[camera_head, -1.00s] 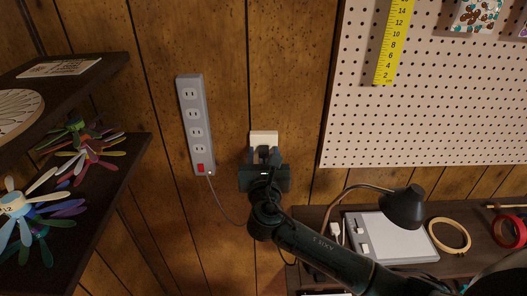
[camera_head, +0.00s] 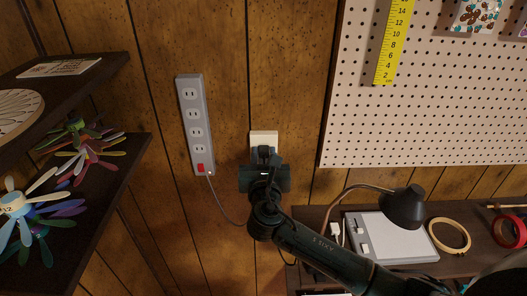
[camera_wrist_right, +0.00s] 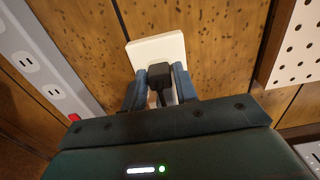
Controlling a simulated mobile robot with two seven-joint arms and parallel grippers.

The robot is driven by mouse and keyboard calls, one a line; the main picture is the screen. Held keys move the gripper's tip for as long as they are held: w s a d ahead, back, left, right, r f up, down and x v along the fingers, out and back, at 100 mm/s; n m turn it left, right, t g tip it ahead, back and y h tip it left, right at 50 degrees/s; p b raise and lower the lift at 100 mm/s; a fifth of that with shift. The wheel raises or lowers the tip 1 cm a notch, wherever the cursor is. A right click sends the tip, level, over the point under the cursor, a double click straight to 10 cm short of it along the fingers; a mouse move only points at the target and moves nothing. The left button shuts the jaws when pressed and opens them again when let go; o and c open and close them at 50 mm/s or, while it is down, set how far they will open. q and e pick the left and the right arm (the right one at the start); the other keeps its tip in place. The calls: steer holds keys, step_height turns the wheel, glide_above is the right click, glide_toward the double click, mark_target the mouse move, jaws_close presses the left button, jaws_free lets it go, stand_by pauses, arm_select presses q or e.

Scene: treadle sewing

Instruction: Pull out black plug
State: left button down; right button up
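The black plug (camera_wrist_right: 158,74) sits against a white wall outlet plate (camera_head: 264,138) on the wood-panelled wall. The plate also shows in the right wrist view (camera_wrist_right: 158,49). A dark cord drops from the plug between the fingers. My right gripper (camera_wrist_right: 161,83) has a blue-grey finger on each side of the plug, close against it, and looks shut on it. In the head view my right gripper (camera_head: 264,158) hides much of the plug and the lower plate. No gap between plug and plate is clear. My left gripper is not in view.
A grey power strip (camera_head: 196,125) with a red switch hangs on the wall to the left. Shelves (camera_head: 120,170) with colourful fan-shaped items stand at far left. A pegboard (camera_head: 430,110) is at right, above a dark desk with a lamp (camera_head: 404,207).

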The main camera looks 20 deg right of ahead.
jaws_close()
steer(key=v, duration=0.6)
stand_by(1.2)
